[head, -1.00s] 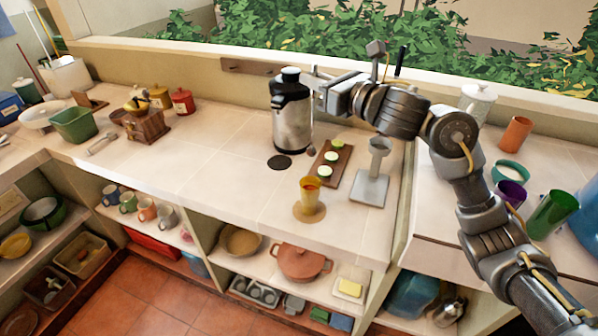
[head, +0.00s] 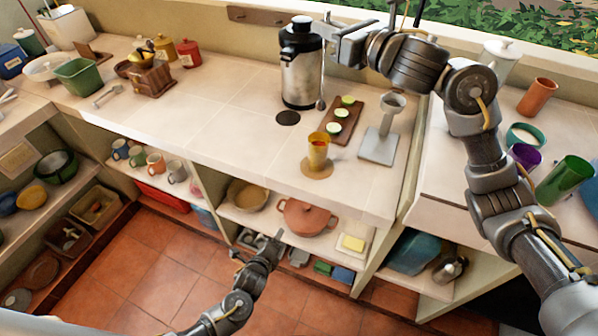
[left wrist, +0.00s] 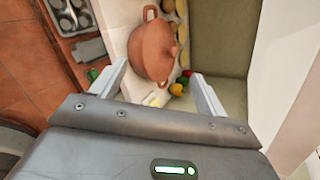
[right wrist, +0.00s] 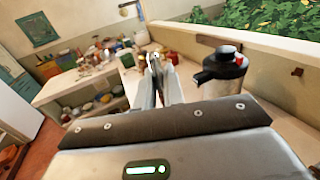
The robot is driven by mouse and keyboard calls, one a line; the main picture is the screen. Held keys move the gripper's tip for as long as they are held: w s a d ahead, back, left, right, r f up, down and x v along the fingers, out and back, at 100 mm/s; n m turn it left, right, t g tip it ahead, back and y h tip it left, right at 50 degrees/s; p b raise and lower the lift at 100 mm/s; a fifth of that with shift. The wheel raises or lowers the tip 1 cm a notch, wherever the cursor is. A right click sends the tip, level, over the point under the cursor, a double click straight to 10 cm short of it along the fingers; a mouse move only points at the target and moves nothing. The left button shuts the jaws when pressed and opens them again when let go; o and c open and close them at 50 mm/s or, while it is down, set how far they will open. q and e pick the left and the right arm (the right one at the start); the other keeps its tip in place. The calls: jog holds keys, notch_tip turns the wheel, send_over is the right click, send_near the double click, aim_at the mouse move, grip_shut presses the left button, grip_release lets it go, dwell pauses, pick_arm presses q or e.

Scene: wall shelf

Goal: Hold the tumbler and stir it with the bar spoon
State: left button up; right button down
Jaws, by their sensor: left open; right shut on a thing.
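The yellow tumbler (head: 318,148), with orange-red contents, stands upright on a round tan coaster (head: 317,171) near the counter's front edge. My right gripper (head: 326,30) is shut on the bar spoon, high beside the flask. The spoon's bowl (head: 320,103) hangs behind the tumbler, apart from it; its thin shaft is hard to make out against the flask. In the right wrist view the fingers (right wrist: 157,65) are closed together. My left gripper (head: 262,247) is open and empty, below the counter top in front of the lower shelf. Its spread fingers (left wrist: 160,88) show in the left wrist view.
A steel flask (head: 302,70) stands behind the tumbler. A board with green slices (head: 340,115) and a grey stand (head: 380,145) are to the right. The counter edge overhangs the shelf with a terracotta pot (head: 307,217). The counter left of the tumbler is clear.

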pick_arm(q)
jog(key=w+d+r+m+t+h, duration=0.1)
jog(key=w+d+r+m+t, duration=0.1)
jog(key=d+r+m, duration=0.35)
jog(key=w+d+r+m+t+h, duration=0.1)
jog(key=d+r+m, duration=0.1)
jog(key=r, duration=0.7)
jog(key=m+t+h, duration=0.2)
jog(key=m, duration=0.5)
send_near(315, 161)
jog(key=x, duration=1.1)
jog(key=shift+w+f, duration=0.1)
jog(key=c, duration=1.3)
jog(key=shift+o, duration=0.2)
